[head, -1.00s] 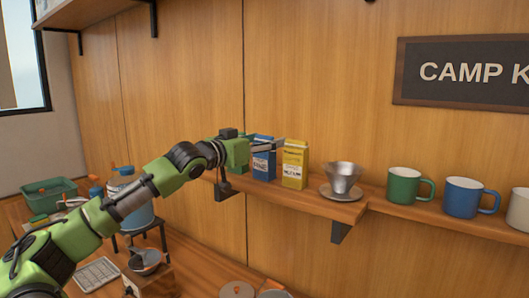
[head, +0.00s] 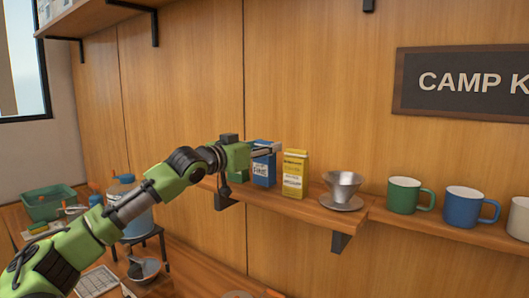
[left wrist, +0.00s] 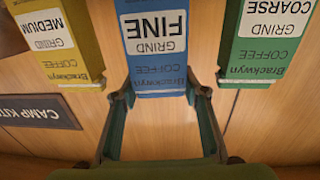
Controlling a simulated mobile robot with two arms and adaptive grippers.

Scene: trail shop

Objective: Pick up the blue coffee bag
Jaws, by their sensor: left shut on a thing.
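The blue coffee bag (head: 263,172) stands on the wooden wall shelf, left of the yellow bag. My left gripper (head: 265,151) is at its upper part, shut on it with a finger on each side. In the left wrist view the blue bag (left wrist: 155,45), with a white label reading "FINE GRIND", sits between the two fingertips (left wrist: 158,84). I cannot tell whether its base has left the shelf. My right gripper is not in view.
A yellow coffee bag (head: 295,175) stands close on the right. A green bag (left wrist: 265,40) is close on the other side. A metal dripper (head: 342,185) and several mugs stand further right on the shelf (head: 310,208).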

